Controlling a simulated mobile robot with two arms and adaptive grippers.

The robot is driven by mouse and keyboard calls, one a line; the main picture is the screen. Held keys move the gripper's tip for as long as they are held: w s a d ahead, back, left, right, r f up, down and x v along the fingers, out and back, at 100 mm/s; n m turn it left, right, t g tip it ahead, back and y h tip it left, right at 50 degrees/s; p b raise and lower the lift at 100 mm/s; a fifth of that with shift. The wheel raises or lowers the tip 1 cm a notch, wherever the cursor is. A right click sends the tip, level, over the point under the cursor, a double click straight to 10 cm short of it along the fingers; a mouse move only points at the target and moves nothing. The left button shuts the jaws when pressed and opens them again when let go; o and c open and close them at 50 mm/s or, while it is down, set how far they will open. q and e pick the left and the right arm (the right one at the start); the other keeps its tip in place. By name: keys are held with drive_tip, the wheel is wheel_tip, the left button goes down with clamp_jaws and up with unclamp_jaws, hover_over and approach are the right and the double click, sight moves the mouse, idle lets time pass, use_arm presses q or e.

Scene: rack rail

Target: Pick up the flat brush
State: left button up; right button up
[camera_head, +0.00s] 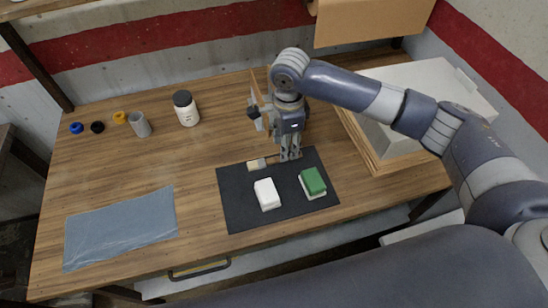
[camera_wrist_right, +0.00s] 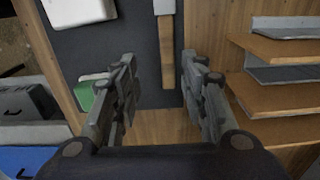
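The flat brush (camera_head: 258,164) lies on the dark mat (camera_head: 239,212) near its back edge, its pale head to the left. In the right wrist view, the wooden handle of the brush (camera_wrist_right: 166,50) runs up the picture to a metal ferrule at the top edge. My right gripper (camera_head: 291,156) is above the handle end. In the right wrist view, its two fingers (camera_wrist_right: 165,92) are apart, with the handle in the gap between them and nothing clasped. The handle's end is partly hidden by the gripper in the head view. My left gripper is not in view.
On the mat are a white block (camera_head: 267,194) and a green-topped sponge (camera_head: 313,182). A plastic sheet (camera_head: 120,226) lies front left. A bottle (camera_head: 186,108), grey cup (camera_head: 140,125) and small rings stand at the back left. A large tray is at right. The table's middle left is clear.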

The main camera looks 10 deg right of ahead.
sight(275, 160)
drive_tip(key=shift+w+a+f, duration=0.1)
drive_tip(key=shift+w+f, duration=0.25)
drive_tip(key=shift+f, duration=0.45)
wheel_tip(275, 160, down, 4)
drive_tip(key=shift+w+a+f+p, duration=0.1)
drive_tip(key=shift+w+a+p, duration=0.05)
drive_tip(key=shift+p, duration=0.6)
drive_tip(key=shift+f, duration=0.1)
drive_tip(key=shift+c, duration=0.6)
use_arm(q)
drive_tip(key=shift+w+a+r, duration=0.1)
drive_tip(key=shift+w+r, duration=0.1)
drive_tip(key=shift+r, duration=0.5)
use_arm(e)
clamp_jaws()
